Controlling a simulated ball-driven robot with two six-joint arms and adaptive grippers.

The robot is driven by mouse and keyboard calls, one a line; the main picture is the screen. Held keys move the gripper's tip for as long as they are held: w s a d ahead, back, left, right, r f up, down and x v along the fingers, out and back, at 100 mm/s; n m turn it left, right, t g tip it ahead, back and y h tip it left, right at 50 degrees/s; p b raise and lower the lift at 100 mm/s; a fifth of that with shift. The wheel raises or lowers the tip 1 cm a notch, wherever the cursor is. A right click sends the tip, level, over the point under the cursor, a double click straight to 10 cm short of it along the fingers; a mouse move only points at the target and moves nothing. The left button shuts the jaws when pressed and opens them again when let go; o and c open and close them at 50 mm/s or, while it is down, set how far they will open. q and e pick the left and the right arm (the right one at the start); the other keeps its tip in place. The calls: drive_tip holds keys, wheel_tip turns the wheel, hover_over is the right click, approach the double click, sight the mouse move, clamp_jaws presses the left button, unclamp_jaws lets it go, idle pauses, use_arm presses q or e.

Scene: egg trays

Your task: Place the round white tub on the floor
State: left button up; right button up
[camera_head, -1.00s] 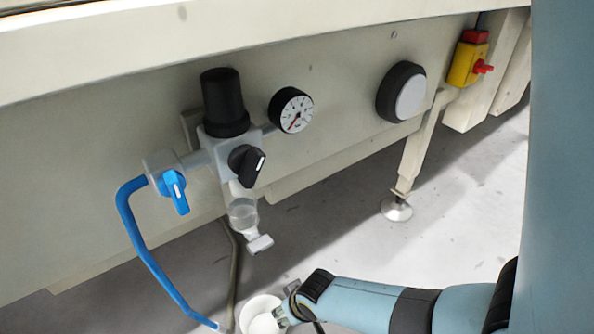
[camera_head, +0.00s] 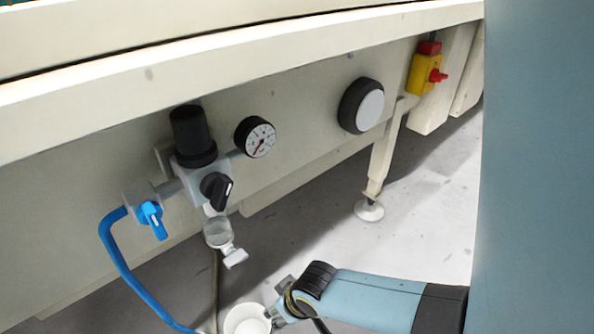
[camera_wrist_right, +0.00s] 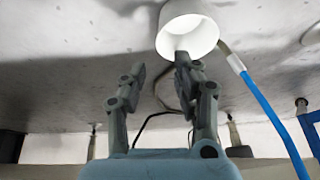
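The round white tub (camera_head: 236,323) is at the bottom edge of the head view, partly cut off, with its open top showing. It also shows at the top of the right wrist view (camera_wrist_right: 204,40). My right gripper (camera_wrist_right: 161,70) has its two fingers apart, with an empty gap between the tips. Its right fingertip overlaps the tub's outer wall; I cannot tell whether it touches. In the head view my right gripper (camera_head: 276,316) is just right of the tub. I cannot tell whether the tub rests on the floor (camera_head: 425,235). My left gripper is not in view.
A machine panel carries a regulator (camera_head: 193,140), a gauge (camera_head: 256,138) and a blue valve handle (camera_head: 153,220). A blue hose (camera_head: 125,275) runs down close to the tub. A machine foot (camera_head: 369,211) stands on the floor. Bare floor lies right of it.

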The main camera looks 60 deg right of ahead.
drive_tip(key=s+a+r+n, duration=0.1)
drive_tip(key=s+r, duration=0.2)
drive_tip(key=r, duration=0.8)
drive_tip(key=s+r+n+t, duration=0.1)
drive_tip(key=s+r, duration=0.3)
drive_tip(key=r, duration=0.7)
drive_tip(key=shift+s+a+r+n, duration=0.25)
drive_tip(key=shift+a+n, duration=0.1)
drive_tip(key=shift+n, duration=0.25)
